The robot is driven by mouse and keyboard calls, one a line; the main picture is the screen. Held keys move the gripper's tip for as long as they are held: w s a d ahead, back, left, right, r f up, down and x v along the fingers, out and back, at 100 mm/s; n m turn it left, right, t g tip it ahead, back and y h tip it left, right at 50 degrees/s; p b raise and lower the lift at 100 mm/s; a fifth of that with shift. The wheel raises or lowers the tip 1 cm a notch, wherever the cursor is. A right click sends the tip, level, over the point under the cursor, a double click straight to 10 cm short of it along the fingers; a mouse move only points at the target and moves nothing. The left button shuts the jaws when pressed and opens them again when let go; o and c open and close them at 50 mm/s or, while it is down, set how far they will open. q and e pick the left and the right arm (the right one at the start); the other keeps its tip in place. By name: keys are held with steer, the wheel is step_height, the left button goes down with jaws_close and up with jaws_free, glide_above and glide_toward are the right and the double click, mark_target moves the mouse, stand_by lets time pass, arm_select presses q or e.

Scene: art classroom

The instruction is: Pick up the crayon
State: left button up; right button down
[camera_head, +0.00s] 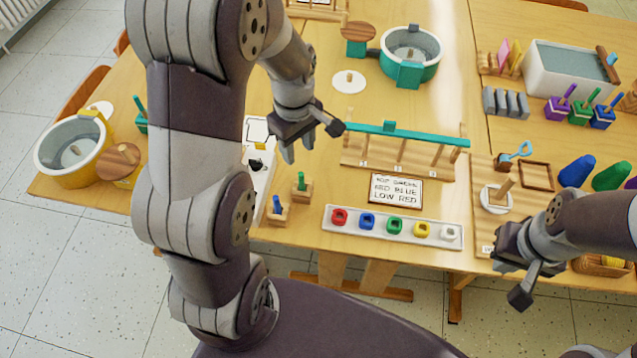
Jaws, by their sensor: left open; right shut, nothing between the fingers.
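A short green stick (301,180) and a short blue stick (277,204) stand upright in small wooden blocks at the table's front left; they look like crayons, but I cannot tell for certain. My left gripper (311,142) is open and empty, above the table, up from the green stick in the picture and apart from it. My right gripper (520,288) is shut and empty, near the table's front edge at the right. My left arm hides part of the table's left side.
A white tray (376,238) with several coloured pieces lies at the front, below a sign card (397,191). A wooden rack with a green bar (398,133) stands behind. Round tubs stand at far left (48,160) and back (433,50).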

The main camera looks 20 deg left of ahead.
mark_target(301, 174)
arm_select(q)
step_height(301, 174, down, 7)
steer(key=shift+r+b, duration=0.1)
steer(key=shift+b, duration=0.2)
steer(key=f, duration=0.6)
steer(key=shift+w, duration=0.25)
jaws_close()
